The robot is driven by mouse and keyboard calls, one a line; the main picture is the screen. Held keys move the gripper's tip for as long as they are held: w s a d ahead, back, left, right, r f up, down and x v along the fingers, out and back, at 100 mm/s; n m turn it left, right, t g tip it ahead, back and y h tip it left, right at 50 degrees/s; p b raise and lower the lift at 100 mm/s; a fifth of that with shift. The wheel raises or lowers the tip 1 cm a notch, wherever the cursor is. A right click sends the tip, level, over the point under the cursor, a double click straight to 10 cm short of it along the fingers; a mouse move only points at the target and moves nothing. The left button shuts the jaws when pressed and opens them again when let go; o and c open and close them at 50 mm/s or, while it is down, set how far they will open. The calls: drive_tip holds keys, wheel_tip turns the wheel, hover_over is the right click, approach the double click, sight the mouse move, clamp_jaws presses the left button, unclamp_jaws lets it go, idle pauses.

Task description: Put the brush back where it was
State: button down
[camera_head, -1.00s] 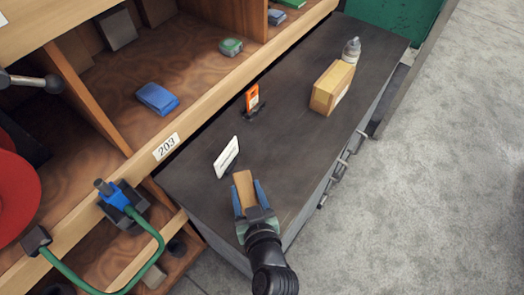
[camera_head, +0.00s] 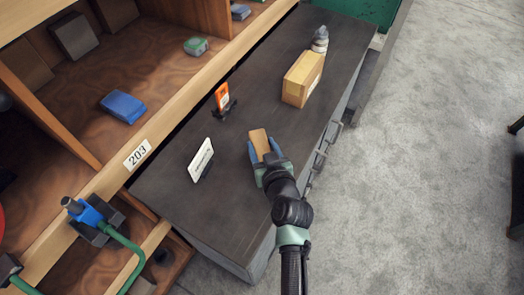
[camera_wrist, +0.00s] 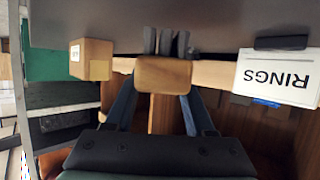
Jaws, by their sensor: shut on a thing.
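The brush shows as a tan wooden block (camera_head: 258,141) held in my gripper (camera_head: 266,152). In the wrist view the block (camera_wrist: 163,75) sits between my two blue fingers, which are shut on it.
A white sign (camera_head: 201,160) reading RINGS in the wrist view (camera_wrist: 278,77), an orange item (camera_head: 222,96) in a dark stand, a cardboard box (camera_head: 302,77) and a grey bottle (camera_head: 320,39) stand on the bench. Wooden shelving (camera_head: 75,95) runs along the left.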

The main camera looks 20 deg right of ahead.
drive_tip(key=shift+f, duration=1.15)
drive_tip(key=shift+f, duration=0.1)
drive_tip(key=shift+f+b, duration=0.15)
drive_tip(key=shift+b, duration=0.25)
drive_tip(key=shift+c, duration=1.3)
unclamp_jaws()
